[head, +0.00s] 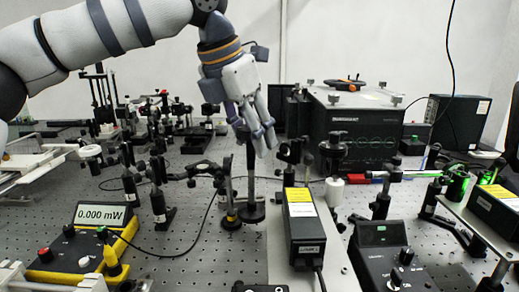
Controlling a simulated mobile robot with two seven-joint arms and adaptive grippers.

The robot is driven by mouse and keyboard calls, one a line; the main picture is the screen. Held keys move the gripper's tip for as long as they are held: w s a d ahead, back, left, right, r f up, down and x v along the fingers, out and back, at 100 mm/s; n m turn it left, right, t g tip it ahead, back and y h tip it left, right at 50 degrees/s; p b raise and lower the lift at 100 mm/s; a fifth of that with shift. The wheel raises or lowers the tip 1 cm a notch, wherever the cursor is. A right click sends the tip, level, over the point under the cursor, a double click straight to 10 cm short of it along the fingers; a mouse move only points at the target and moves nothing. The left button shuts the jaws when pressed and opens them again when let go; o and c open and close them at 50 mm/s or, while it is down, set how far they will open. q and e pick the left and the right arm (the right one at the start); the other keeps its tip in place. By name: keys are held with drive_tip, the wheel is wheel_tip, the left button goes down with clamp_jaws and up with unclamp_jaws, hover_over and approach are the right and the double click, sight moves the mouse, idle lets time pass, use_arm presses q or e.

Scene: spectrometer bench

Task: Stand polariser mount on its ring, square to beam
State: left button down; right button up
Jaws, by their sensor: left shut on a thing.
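My left gripper (257,136) comes down from the upper left over the middle of the bench. Its fingers are shut on the top of a dark, upright post-like mount (251,176), which I take to be the polariser mount. The fingers hide its top, so its optic and facing are not clear. Its post looks about upright. A dark round foot or ring (250,212) shows at its lower end; I cannot tell whether they are joined or only touching. My right gripper is not in view.
A black post with a yellow band (231,217) stands close left. A yellow-labelled box (302,226) stands close right. A power meter (98,226) reads 0.000 mW at front left. A large black instrument (352,125) is behind right. Bare perforated bench (195,245) lies in front left.

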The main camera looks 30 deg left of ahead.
use_arm(q)
drive_tip(key=shift+w+d+r, duration=0.1)
drive_tip(key=shift+w+d, duration=0.1)
drive_tip(key=shift+w, duration=0.3)
drive_tip(key=shift+w+d, duration=0.15)
drive_tip(key=shift+w, duration=0.4)
drive_tip(key=shift+f, duration=1.9)
drive_tip(key=c, duration=0.9)
unclamp_jaws()
drive_tip(key=shift+f, duration=0.1)
drive_tip(key=v, duration=1.2)
